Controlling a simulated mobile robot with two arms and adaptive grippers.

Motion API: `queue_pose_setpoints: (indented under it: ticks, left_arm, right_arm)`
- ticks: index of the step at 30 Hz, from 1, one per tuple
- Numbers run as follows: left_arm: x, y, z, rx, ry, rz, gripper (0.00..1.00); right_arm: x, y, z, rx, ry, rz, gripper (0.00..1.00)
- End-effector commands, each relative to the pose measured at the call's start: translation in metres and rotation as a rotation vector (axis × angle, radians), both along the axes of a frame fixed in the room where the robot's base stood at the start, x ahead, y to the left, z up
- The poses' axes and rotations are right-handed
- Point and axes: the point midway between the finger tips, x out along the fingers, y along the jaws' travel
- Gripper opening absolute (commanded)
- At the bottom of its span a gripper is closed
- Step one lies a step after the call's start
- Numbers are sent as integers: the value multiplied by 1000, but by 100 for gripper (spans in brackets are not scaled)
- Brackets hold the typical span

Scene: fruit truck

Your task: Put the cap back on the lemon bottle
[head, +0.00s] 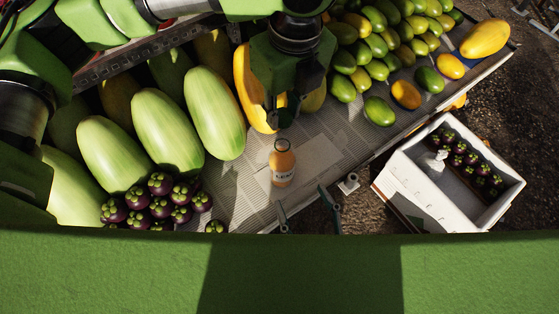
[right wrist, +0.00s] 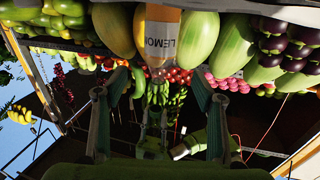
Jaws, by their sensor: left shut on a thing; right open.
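The lemon bottle (head: 282,165), orange with a pale label, stands upright on the newspaper-covered table. It also shows upside down at the top of the right wrist view (right wrist: 158,42), with its LEMON label readable. My left gripper (head: 283,108) is just above and behind the bottle's neck, apart from it. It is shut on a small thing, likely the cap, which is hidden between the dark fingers. My right gripper (head: 308,208) is open and empty in front of the bottle. Its two spread fingers also show in the right wrist view (right wrist: 157,105).
Large pale green melons (head: 168,125) and mangosteens (head: 160,205) lie left of the bottle. Green and yellow mangoes (head: 380,110) lie at the back right. A white crate (head: 400,185) with mangosteens stands beyond the table's right edge. The newspaper (head: 235,190) around the bottle is clear.

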Motion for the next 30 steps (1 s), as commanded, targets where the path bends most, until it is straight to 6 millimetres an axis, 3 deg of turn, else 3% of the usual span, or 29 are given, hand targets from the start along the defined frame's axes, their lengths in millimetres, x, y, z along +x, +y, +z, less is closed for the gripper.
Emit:
queue_pose_setpoints:
  ticks: [9,14,30]
  left_arm:
    - [0,0,0,0,0,-2,17]
    - [0,0,0,0,0,-1,17]
    - [0,0,0,-1,1,0,17]
  right_arm:
    - [1,0,0,0,0,0,63]
    - [11,5,0,0,-2,-1,63]
    - [97,41,0,-1,-1,-1,63]
